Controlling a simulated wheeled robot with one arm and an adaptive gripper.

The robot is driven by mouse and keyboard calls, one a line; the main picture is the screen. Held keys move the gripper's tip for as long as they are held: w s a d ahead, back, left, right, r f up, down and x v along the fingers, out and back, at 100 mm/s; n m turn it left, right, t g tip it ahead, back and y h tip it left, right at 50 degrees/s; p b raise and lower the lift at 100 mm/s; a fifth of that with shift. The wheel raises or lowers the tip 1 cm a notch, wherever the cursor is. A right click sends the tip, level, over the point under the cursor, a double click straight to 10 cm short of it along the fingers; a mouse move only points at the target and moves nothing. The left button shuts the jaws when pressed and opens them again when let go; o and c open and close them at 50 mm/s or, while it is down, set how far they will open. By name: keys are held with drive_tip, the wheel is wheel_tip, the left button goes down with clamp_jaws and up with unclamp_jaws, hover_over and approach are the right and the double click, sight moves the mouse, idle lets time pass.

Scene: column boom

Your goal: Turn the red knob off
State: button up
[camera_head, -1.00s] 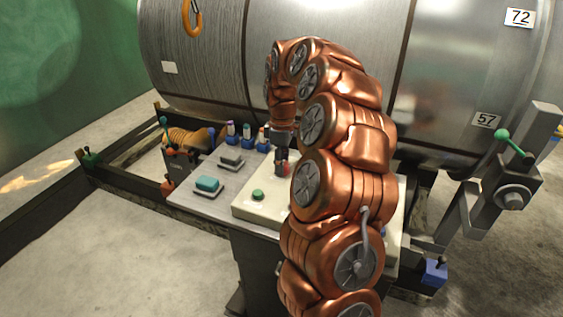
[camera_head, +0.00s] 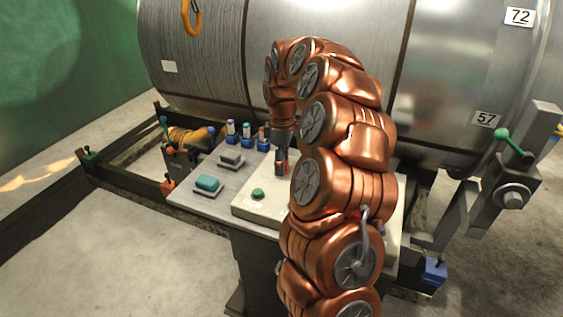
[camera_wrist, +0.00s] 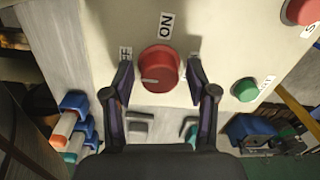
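The red knob (camera_wrist: 159,68) sits on a cream panel (camera_wrist: 225,25) in the wrist view. A white mark on the knob points left and slightly down. A label reading "ON" (camera_wrist: 166,25) lies above it, and a partly hidden label (camera_wrist: 126,54) lies to its left. My gripper (camera_wrist: 160,80) is open, with one finger on each side of the knob and a gap on both sides. In the head view my gripper (camera_head: 282,163) points down over the panel (camera_head: 247,206); the knob is mostly hidden there.
A green button (camera_wrist: 245,90) and another red control (camera_wrist: 304,10) are on the same panel. In the head view, a teal block (camera_head: 207,183), a grey block (camera_head: 231,158) and several capped tubes stand on the table. A large metal drum (camera_head: 320,25) is behind.

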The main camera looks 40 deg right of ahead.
drive_tip(key=shift+r, duration=0.1)
wheel_tip(320, 180, up, 12)
drive_tip(key=shift+w+d, duration=0.15)
idle(0.7)
idle(0.5)
